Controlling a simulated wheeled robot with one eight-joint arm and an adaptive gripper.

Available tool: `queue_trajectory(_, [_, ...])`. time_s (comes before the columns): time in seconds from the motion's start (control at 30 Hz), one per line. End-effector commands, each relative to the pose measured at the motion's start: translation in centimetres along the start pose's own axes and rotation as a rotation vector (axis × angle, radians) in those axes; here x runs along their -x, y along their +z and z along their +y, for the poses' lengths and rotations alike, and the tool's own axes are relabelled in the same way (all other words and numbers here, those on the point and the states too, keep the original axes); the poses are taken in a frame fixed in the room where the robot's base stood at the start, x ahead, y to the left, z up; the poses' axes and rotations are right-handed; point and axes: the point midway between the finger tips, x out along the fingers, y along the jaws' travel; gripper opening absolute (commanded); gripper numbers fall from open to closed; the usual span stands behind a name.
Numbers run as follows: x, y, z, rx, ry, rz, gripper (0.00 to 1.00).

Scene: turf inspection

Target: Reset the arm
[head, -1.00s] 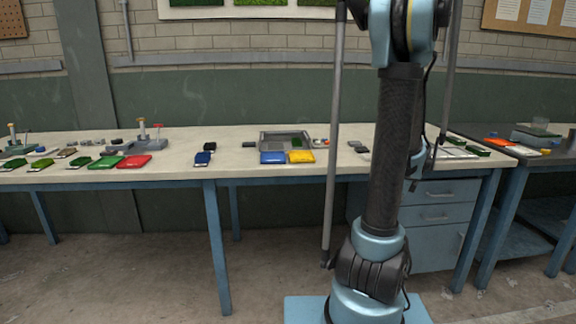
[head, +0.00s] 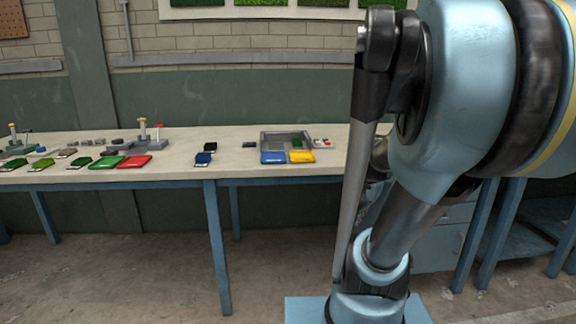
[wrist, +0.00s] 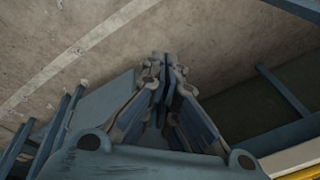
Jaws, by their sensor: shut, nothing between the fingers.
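My arm fills the right side of the head view, with its large pale blue joint close to the camera. My gripper does not clearly show in the head view. In the wrist view my gripper (wrist: 162,75) is shut with its fingertips together and nothing between them. Beyond the fingers are the concrete floor (wrist: 70,50) and blue frame parts. The gripper touches nothing that I can see.
The long workbench (head: 110,184) runs along the wall. On it are a grey tray (head: 262,141), a blue packet (head: 273,158), a yellow packet (head: 302,157), a red packet (head: 134,162) and a green packet (head: 106,162). A drawer cabinet (head: 437,245) stands partly behind my arm.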

Motion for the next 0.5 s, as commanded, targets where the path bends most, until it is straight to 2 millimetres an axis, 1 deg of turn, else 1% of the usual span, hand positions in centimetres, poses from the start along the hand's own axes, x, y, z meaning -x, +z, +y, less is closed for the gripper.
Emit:
queue_trajectory(0.03, [0.0, 1.2, 0.2, 0.071, 0.003, -0.001, 0.0])
queue_trajectory(0.2, [-0.1, 4.4, 1.0, 0.326, 0.015, -0.003, 0.0])
queue_trajectory(0.33, [-0.3, 6.3, 1.7, 0.499, 0.023, -0.004, 0.0])
queue_trajectory(0.5, [-0.6, 7.9, 2.3, 0.648, 0.031, -0.006, 0.0])
